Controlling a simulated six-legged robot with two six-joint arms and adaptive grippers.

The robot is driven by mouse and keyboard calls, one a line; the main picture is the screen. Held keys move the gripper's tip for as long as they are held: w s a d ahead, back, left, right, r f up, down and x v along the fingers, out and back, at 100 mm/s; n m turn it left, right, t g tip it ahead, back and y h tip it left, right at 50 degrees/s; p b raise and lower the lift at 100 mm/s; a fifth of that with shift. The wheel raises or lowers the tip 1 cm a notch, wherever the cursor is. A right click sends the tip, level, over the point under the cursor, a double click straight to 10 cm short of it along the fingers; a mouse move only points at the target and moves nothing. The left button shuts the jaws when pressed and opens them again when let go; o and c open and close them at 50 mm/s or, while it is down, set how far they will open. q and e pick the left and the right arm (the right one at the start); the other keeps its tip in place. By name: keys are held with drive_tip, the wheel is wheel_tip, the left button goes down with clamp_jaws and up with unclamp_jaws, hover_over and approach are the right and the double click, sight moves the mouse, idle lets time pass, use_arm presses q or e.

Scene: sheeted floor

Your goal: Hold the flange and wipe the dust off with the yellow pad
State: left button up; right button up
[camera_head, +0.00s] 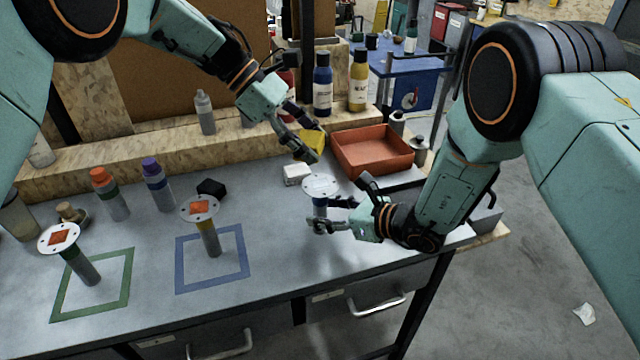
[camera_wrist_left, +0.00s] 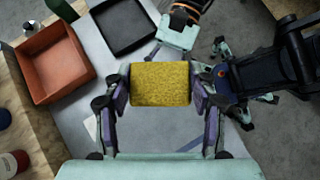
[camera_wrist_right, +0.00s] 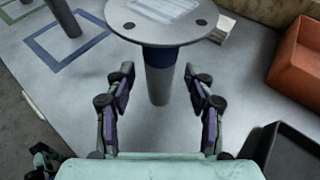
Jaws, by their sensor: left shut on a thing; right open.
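My left gripper (camera_head: 306,138) is shut on the yellow pad (camera_head: 314,141), held above the bench near the red bin. In the left wrist view the pad (camera_wrist_left: 160,84) fills the space between the fingers. A flange (camera_head: 320,185) with a round white top and a blue-banded grey stem stands upright on the bench. My right gripper (camera_head: 328,216) is open at its stem. In the right wrist view the stem (camera_wrist_right: 160,80) stands between or just beyond the open fingers; I cannot tell if they touch. A pale grey patch, perhaps dust, lies on its top (camera_wrist_right: 165,12).
Two flanges with orange patches stand left, one (camera_head: 199,208) in a blue square (camera_head: 182,266), one (camera_head: 60,238) in a green square (camera_head: 55,302). A red bin (camera_head: 373,167), white block (camera_head: 297,174), black block (camera_head: 211,188) and bottles (camera_head: 158,184) are nearby. A dark tray (camera_wrist_left: 122,27) lies beside the bin.

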use_arm(q)
drive_tip(key=shift+s, duration=0.1)
use_arm(e)
drive_tip(key=v, duration=0.8)
drive_tip(key=shift+d, duration=0.15)
drive_tip(key=shift+s+d+r, duration=0.3)
drive_tip(key=shift+s+d, duration=0.15)
use_arm(q)
drive_tip(key=shift+d, duration=0.1)
use_arm(e)
drive_tip(key=shift+s+d, duration=0.1)
